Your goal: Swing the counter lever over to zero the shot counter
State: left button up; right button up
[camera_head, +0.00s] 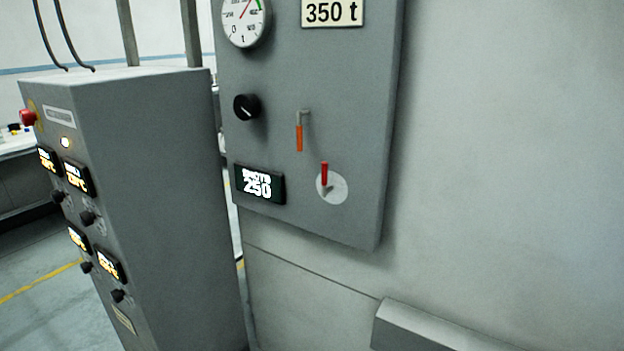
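The shot counter (258,184) is a dark display on the grey panel and reads SHOTS 250. To its right a small red lever (324,172) stands upright on a round white plate (338,190). Above that plate an orange-handled lever (299,138) hangs down from a short metal pivot. The red lever is the one beside the counter, at about its height; no label on either lever can be read. Neither of my grippers shows in the head view.
The panel (345,100) also carries a black knob (246,107), a dial gauge (243,22) and a "350 t" plate (333,12). A grey control cabinet (165,190) stands close on the left. A ledge (430,330) juts out at the lower right.

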aim_at(324, 174)
jog(key=z, duration=0.1)
jog(key=k, duration=0.8)
jog(key=u, duration=0.8)
jog(key=i, duration=1.5)
jog(key=z, duration=0.55)
